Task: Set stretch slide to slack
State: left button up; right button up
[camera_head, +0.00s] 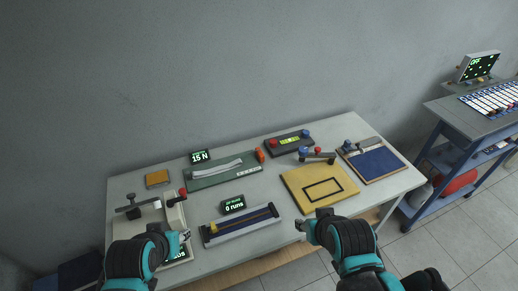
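A green board (222,174) carries a curved pale grey strip (216,170), with an orange block (260,155) at its right end. A small display (200,157) behind it reads 15 N. No label naming the stretch slide is readable. My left gripper (171,234) is at the table's front left, in front of the white fixture; it looks open and empty. My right gripper (311,219) is near the front edge, right of the blue-framed rail, and looks open and empty. Both grippers are apart from the green board.
A blue-framed rail (240,225) with a yellow block sits in front of the "0 runs" display (232,204). A white fixture (150,215) with a red knob stands left. A yellow mat (320,188), dark box (288,143) and blue pad (376,162) fill the right side.

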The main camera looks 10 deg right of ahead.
aim_at(260, 154)
jog(key=i+l+u, duration=0.15)
jog(key=u, duration=0.35)
jog(key=i+l+u, duration=0.15)
jog(key=u, duration=0.35)
jog(key=k+l, duration=0.05)
jog(key=l, duration=0.05)
